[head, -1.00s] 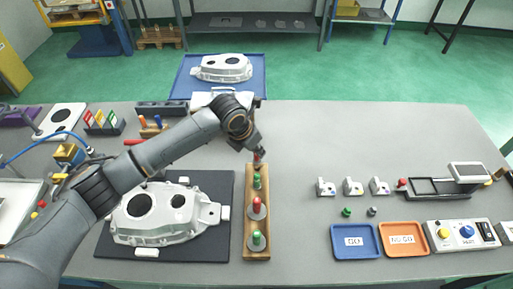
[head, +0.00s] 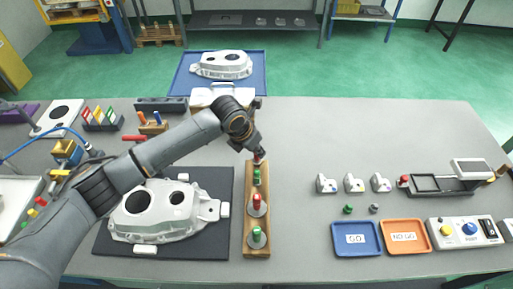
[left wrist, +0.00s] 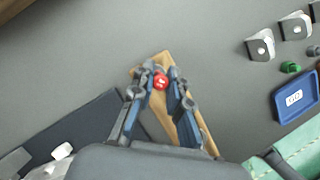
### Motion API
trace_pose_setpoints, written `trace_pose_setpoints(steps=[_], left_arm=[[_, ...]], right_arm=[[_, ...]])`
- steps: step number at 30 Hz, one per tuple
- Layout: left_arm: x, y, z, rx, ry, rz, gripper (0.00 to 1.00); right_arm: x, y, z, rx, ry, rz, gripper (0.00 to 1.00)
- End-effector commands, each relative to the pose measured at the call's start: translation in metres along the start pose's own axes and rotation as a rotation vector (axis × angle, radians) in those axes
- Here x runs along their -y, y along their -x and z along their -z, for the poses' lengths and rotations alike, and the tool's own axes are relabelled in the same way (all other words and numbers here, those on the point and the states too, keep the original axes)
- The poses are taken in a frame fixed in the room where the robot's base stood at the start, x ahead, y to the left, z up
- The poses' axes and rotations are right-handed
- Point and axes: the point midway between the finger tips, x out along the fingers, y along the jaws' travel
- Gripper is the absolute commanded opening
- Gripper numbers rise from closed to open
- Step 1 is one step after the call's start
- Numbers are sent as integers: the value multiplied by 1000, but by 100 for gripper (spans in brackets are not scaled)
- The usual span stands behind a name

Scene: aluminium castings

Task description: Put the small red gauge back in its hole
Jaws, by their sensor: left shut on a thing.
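The small red gauge (head: 258,161) is between the fingertips of my left gripper (head: 257,154), at the far end of the wooden gauge block (head: 249,206). In the left wrist view, my left gripper (left wrist: 160,76) is shut on the red gauge (left wrist: 160,82), whose round top faces the camera over the end of the block (left wrist: 163,60). The fingers hide the hole and the gauge's lower end, so I cannot tell how deep it sits. A small green gauge (head: 257,178), a larger red gauge (head: 257,200) and a larger green gauge (head: 256,236) stand along the block. My right gripper is not seen.
A large aluminium casting (head: 155,212) lies on a dark mat (head: 216,179) left of the block. Right of it are several small castings (head: 354,183), a blue tray (head: 355,253) and an orange tray (head: 404,251). The table just right of the block is clear.

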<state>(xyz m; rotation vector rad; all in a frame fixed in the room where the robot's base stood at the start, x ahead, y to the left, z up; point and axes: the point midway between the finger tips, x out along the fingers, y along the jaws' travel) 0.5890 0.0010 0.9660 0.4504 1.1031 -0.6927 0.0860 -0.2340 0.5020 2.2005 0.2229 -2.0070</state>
Motion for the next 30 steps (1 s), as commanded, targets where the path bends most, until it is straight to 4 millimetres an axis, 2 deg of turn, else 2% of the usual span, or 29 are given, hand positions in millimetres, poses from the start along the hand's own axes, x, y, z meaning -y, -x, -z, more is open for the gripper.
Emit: trace_pose_setpoints(steps=[24,25,27,28,30], left_arm=[[0,-19,8,0,0,0,0],[0,-19,8,1,0,0,20],[0,-18,8,1,0,0,34],[0,-18,8,1,0,0,40],[0,-18,8,1,0,0,42]], right_arm=[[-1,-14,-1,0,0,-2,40],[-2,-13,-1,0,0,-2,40],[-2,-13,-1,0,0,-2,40],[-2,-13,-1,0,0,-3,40],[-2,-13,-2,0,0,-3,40]])
